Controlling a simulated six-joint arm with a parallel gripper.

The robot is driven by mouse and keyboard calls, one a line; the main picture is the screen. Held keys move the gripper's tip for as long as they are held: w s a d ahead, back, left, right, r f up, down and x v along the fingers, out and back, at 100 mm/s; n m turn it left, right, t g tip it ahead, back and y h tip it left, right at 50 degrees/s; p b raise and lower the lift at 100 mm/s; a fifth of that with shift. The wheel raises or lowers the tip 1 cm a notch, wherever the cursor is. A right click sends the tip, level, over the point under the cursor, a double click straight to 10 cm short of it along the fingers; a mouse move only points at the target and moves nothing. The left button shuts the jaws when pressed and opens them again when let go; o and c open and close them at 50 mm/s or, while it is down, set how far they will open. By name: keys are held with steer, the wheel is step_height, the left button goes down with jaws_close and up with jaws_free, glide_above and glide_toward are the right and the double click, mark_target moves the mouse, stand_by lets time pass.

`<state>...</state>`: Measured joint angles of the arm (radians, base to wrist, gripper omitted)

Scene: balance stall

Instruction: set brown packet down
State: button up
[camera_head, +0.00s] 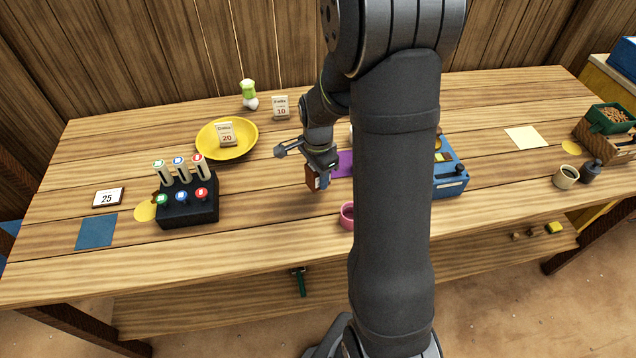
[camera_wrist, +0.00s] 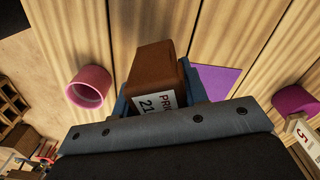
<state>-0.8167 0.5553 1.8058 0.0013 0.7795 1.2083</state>
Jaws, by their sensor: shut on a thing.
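The brown packet (camera_wrist: 155,72) is held between the jaws of my gripper (camera_wrist: 160,105) in the wrist view. A white label with printed figures, partly hidden by the gripper, shows on its side. In the head view, the packet (camera_head: 313,178) hangs from my gripper (camera_head: 322,172) near the middle of the table. Whether its base touches the wood cannot be told. A purple square (camera_head: 342,163) lies just right of the packet, partly hidden by my arm; it also shows in the wrist view (camera_wrist: 218,80).
A pink cup (camera_head: 347,216) stands nearer the front edge. A yellow plate (camera_head: 240,143) bears a packet marked 20. A black rack (camera_head: 187,208) stands at left, a blue device (camera_head: 450,178) at right. Bare wood lies between rack and gripper.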

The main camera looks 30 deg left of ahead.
mark_target(318, 184)
steer(key=shift+f, duration=1.95)
steer(key=shift+f, duration=0.1)
steer(key=o, duration=1.1)
step_height(318, 184, up, 12)
steer(key=shift+r, duration=0.15)
